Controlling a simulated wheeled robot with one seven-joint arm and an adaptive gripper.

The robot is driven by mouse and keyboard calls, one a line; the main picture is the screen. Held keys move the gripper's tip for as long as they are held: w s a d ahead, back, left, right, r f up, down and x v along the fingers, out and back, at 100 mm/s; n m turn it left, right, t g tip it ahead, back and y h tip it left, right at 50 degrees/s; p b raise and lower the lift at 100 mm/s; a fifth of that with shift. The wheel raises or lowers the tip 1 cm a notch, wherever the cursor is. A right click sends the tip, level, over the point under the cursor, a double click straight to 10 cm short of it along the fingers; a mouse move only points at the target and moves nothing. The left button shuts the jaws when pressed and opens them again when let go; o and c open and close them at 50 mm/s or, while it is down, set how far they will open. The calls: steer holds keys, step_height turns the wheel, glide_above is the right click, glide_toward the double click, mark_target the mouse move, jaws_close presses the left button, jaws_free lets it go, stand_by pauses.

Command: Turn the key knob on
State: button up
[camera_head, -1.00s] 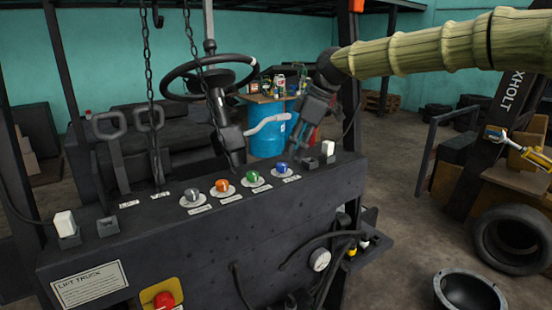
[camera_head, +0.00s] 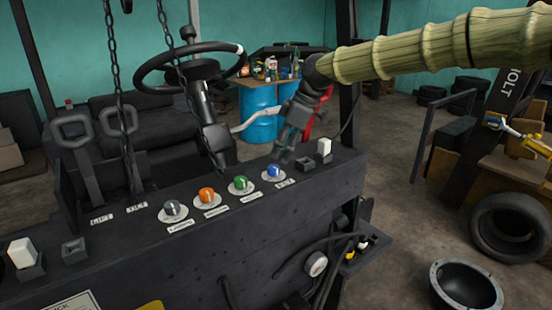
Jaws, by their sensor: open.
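The dark control panel (camera_head: 130,265) carries a row of knobs on pale round plates: grey (camera_head: 173,208), orange (camera_head: 207,195), green (camera_head: 239,183) and blue (camera_head: 274,171). Small labels lie in front of them, too small to read, so I cannot tell which is the key knob. My gripper (camera_head: 286,152) hangs pointing down at the panel's right end, just behind and right of the blue knob. It is open and appears to hold nothing. Its fingertips look blurred, and I cannot tell whether they touch the panel.
White rocker switches stand at the panel's right (camera_head: 324,147) and left (camera_head: 22,253) ends. A steering wheel (camera_head: 190,68), levers (camera_head: 72,140) and hanging chains (camera_head: 118,90) rise behind the panel. Blue barrels (camera_head: 258,108) stand beyond. A tyre (camera_head: 512,228) and black bowl (camera_head: 466,284) lie right.

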mark_target(274, 167)
steer(key=f, duration=0.1)
steer(key=w+a+f+p, duration=0.1)
steer(key=f, duration=0.1)
steer(key=w+f, duration=0.1)
steer(key=f, duration=0.1)
steer(key=shift+w+a+f+p, duration=0.25)
steer(key=shift+a+p, duration=0.1)
steer(key=shift+p, duration=0.05)
steer(key=shift+s+f, duration=0.15)
steer(key=shift+s+a, duration=0.25)
steer(key=shift+s, duration=0.3)
steer(key=shift+w+f, duration=0.2)
steer(key=shift+w, duration=0.2)
steer(key=shift+c, duration=0.8)
steer(key=shift+d, duration=0.1)
steer(key=c, duration=0.3)
steer(key=shift+s+r, duration=0.1)
steer(key=shift+r, duration=0.1)
steer(key=c, duration=0.6)
